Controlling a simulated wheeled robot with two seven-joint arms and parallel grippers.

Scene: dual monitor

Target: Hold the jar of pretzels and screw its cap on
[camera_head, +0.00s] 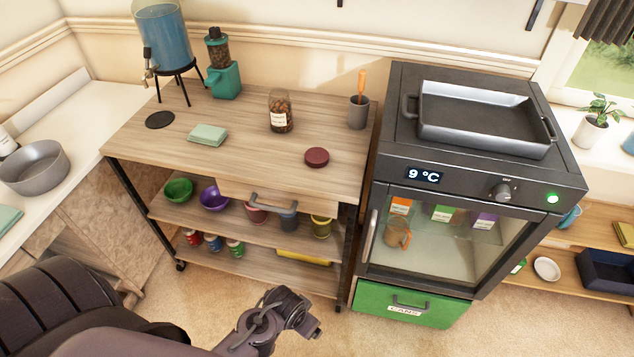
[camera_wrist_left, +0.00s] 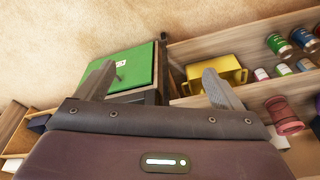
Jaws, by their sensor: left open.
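The jar of pretzels (camera_head: 280,112) stands upright on the wooden cart top, a clear glass jar with brown contents and a white label. A dark red round cap (camera_head: 317,157) lies on the cart top to the right of and nearer than the jar, apart from it. My left gripper (camera_head: 292,312) is low in front of the cart, well below and away from both. In the left wrist view its two fingers (camera_wrist_left: 159,70) are spread with nothing between them. Neither the jar nor the cap shows in that view. My right gripper is not in view.
Bowls and small jars fill the shelves below. A fridge (camera_head: 455,245) with a green drawer (camera_head: 410,303) stands right.

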